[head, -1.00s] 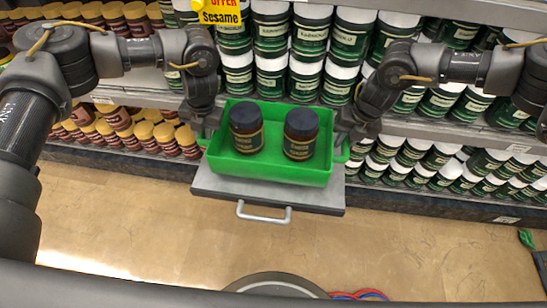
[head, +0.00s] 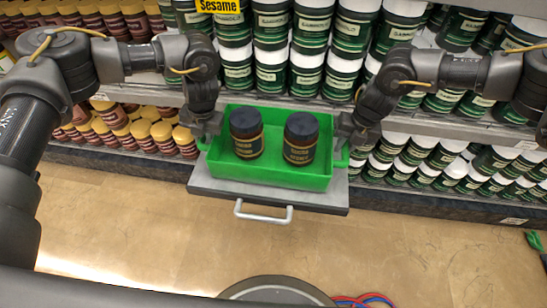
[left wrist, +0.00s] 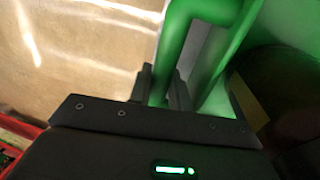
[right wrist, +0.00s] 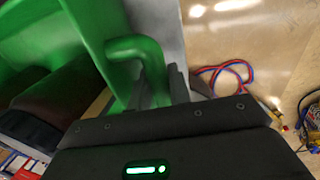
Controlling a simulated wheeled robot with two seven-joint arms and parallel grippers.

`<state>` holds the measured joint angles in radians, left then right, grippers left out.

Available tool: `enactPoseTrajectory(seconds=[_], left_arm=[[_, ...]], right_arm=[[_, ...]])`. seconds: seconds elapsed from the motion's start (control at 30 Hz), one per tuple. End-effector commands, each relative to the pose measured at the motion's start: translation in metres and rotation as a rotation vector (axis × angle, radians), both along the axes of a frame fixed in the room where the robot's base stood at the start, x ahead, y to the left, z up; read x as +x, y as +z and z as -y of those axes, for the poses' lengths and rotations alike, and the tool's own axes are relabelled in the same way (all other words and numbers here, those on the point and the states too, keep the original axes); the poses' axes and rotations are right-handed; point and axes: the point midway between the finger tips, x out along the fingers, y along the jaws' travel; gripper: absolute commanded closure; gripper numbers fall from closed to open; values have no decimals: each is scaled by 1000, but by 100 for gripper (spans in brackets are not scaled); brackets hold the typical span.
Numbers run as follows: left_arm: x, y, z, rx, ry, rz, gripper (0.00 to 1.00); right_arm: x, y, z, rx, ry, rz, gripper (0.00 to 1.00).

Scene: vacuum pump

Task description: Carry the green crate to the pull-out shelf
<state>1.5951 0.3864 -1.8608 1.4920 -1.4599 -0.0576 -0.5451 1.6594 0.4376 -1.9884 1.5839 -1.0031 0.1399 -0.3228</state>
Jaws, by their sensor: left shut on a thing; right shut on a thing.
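The green crate (head: 270,176) is upright and holds two dark-lidded jars, a left jar (head: 246,134) and a right jar (head: 300,138). It is over the grey pull-out shelf (head: 325,200), which has a silver handle (head: 263,213) at its front; I cannot tell whether the crate touches it. My left gripper (head: 208,138) is shut on the crate's left handle, which shows in the left wrist view (left wrist: 172,50). My right gripper (head: 342,142) is shut on the right handle, which shows in the right wrist view (right wrist: 135,50).
Store shelves behind carry many green-labelled jars (head: 315,28) and brown jars with yellow lids (head: 140,130). Red and blue cables (head: 365,300) lie near the bottom edge.

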Motion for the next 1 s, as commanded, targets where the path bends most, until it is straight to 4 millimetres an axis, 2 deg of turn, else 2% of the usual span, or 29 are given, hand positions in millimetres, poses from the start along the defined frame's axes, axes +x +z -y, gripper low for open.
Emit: enactPoseTrajectory(seconds=[0.13,0.17,0.3,0.73,0.87,1.0], left_arm=[[1,-9,-1,2,1,3,100],[0,-8,-1,2,1,0,77],[0,-7,-1,2,1,0,59],[0,-3,1,-3,-1,1,59],[0,7,2,-3,-1,2,59],[0,26,2,-3,-2,1,59]], right_arm=[[1,-9,0,1,-1,4,100],[0,-8,1,-2,-1,1,77],[0,-7,1,-1,-1,0,59],[0,-3,0,0,0,0,59],[0,7,0,1,0,1,59],[0,26,-1,1,1,1,59]])
